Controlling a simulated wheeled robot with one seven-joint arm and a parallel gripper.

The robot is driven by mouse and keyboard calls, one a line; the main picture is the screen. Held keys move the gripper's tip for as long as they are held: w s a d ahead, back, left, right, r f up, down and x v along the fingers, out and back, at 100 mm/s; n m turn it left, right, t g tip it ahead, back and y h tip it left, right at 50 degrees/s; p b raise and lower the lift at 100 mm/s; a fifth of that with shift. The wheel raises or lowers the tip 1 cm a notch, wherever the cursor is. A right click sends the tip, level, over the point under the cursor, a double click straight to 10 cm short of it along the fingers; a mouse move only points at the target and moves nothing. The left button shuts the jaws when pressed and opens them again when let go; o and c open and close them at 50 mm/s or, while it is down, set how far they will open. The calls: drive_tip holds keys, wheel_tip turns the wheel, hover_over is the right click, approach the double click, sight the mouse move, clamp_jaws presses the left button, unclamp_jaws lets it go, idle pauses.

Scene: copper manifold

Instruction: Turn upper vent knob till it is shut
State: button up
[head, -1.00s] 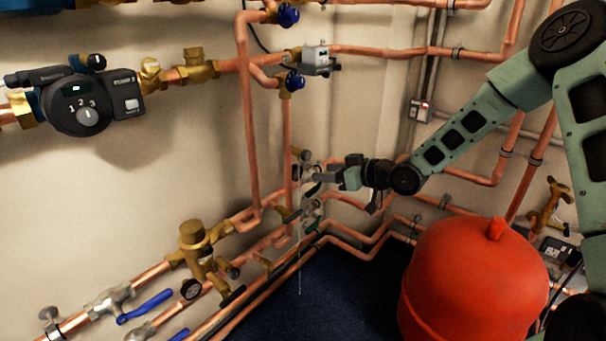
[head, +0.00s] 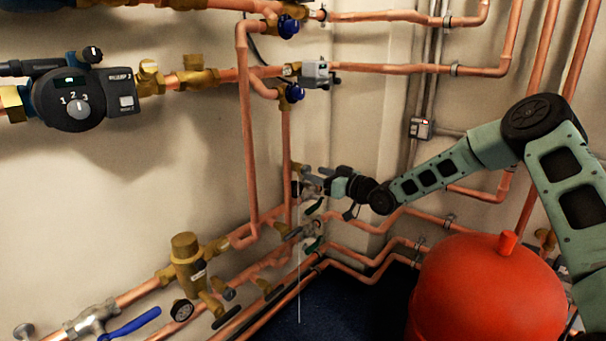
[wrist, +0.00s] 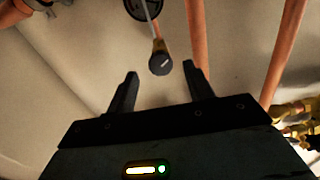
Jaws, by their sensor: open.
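In the wrist view, a small round dark knob (wrist: 160,64) with a pale line across its face sits on a short brass fitting. I take it for the vent knob. My gripper (wrist: 160,72) is open and empty, with one finger on each side of the knob in the picture. No contact with the knob shows, and the depth gap is hard to tell. In the head view, my gripper (head: 312,179) is by the small valves near the wall corner. The knob cannot be made out there.
Copper pipes (head: 247,150) run close around my gripper. A red tank (head: 485,290) stands at the lower right, below my arm. A pump (head: 75,100) is at the upper left, and a blue-handled valve (head: 130,325) at the lower left. The dark floor (head: 345,295) looks clear.

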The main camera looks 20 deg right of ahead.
sight(309, 171)
drive_tip(key=b+x, duration=0.1)
drive_tip(key=x, duration=0.5)
drive_tip(key=shift+w+a, duration=0.15)
drive_tip(key=c, duration=1)
